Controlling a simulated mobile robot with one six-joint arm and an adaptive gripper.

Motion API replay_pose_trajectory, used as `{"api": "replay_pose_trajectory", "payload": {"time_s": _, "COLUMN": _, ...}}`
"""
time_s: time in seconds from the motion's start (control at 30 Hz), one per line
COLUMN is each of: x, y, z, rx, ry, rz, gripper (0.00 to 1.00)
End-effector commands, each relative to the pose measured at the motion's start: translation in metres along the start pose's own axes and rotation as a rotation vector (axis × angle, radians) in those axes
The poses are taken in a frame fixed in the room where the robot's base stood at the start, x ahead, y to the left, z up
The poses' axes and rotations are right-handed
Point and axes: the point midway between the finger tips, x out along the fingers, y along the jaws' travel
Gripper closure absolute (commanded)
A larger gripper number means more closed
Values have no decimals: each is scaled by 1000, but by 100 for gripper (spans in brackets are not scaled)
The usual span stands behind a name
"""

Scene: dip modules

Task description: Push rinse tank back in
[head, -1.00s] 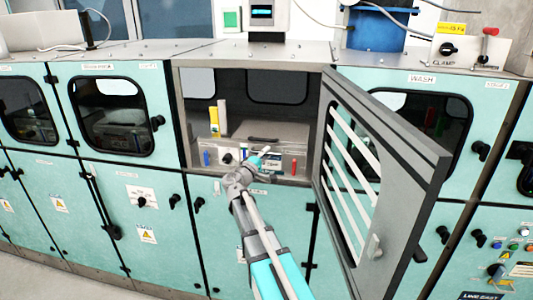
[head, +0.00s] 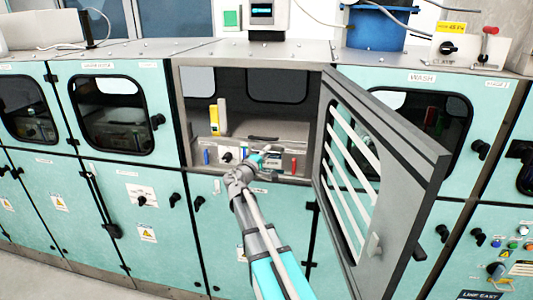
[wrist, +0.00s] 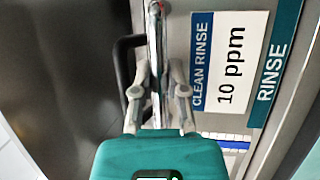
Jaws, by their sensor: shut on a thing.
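The rinse tank (head: 283,143) is a grey metal box in the open middle bay, with a black handle (head: 263,138) at its upper front. In the wrist view its front (wrist: 232,70) carries "CLEAN RINSE 10 ppm" and "RINSE" labels, and the black handle (wrist: 122,75) runs beside my fingers. My gripper (wrist: 158,95) is shut around a thin shiny metal bar or edge at the tank front. In the head view my gripper (head: 262,157) is at the bay opening and hides part of the tank front. How far the tank sits out is hard to tell.
The bay's slatted door (head: 385,165) stands open to the right of my arm. A yellow bottle (head: 214,120) and a white one (head: 222,116) stand in the bay's left side. Closed teal cabinets (head: 115,115) flank the bay, with dark knobs sticking out.

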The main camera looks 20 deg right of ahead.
Motion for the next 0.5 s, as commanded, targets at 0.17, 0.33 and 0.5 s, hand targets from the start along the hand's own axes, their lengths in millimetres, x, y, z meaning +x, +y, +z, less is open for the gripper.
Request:
{"api": "replay_pose_trajectory", "payload": {"time_s": 0.17, "x": 17, "y": -3, "z": -9, "rx": -1, "ry": 0, "rz": 2, "gripper": 100}}
{"api": "replay_pose_trajectory", "payload": {"time_s": 0.33, "x": 32, "y": -6, "z": -14, "rx": -2, "ry": -1, "rz": 3, "gripper": 100}}
{"api": "replay_pose_trajectory", "payload": {"time_s": 0.5, "x": 36, "y": -6, "z": -15, "rx": -3, "ry": 0, "rz": 3, "gripper": 100}}
